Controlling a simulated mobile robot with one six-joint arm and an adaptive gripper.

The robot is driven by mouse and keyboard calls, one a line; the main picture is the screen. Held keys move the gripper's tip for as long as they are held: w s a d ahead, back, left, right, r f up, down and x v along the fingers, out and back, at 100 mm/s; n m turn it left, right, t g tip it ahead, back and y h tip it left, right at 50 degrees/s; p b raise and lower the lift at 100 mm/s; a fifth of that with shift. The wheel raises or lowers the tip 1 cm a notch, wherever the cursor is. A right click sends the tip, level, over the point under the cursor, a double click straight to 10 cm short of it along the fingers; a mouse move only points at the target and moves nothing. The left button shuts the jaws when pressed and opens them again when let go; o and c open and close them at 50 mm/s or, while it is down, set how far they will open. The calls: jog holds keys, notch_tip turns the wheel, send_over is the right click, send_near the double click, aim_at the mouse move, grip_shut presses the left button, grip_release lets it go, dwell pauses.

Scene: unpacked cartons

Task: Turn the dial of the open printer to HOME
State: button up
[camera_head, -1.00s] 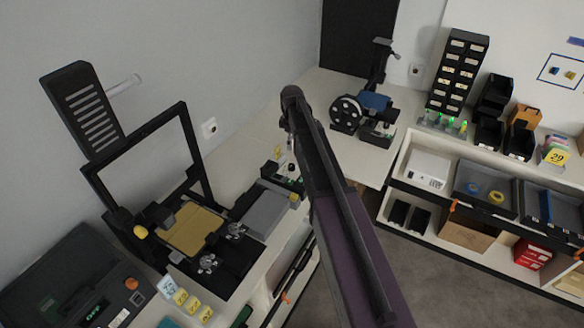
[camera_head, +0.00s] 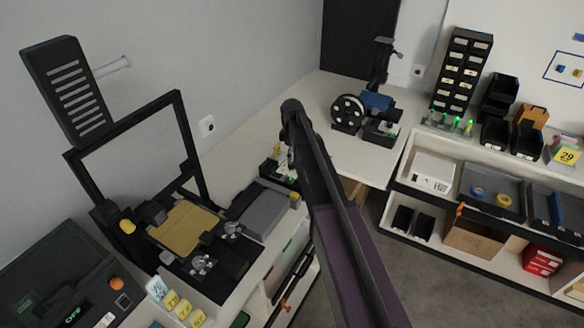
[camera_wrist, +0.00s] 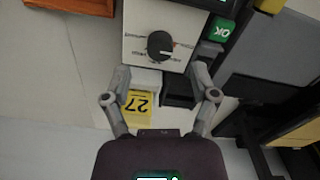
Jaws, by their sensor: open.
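In the wrist view, a round black dial (camera_wrist: 160,45) sits on a pale panel (camera_wrist: 135,20) with small marks too small to read. A thin pale pointer line shows on it. My gripper (camera_wrist: 160,74) is open, its two fingers apart just short of the dial, empty. In the head view, the open-frame printer (camera_head: 70,152) with a gold bed (camera_head: 183,228) stands on the left bench. My arm reaches over the bench to a small box with a green light (camera_head: 290,178); my gripper's fingers are mostly hidden there. I cannot tell which printer the dial belongs to.
A green OK button (camera_wrist: 222,30) and a yellow "27" tag (camera_wrist: 136,101) are beside the dial panel. A grey tray (camera_head: 262,207) lies beside the printer. A second machine with a spool (camera_head: 347,112) stands at the back. A dark box with an OFF display (camera_head: 74,313) is front left.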

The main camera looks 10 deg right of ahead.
aim_at(292, 166)
jog(key=shift+f+b, duration=1.7)
jog(key=shift+f, duration=0.3)
grip_shut()
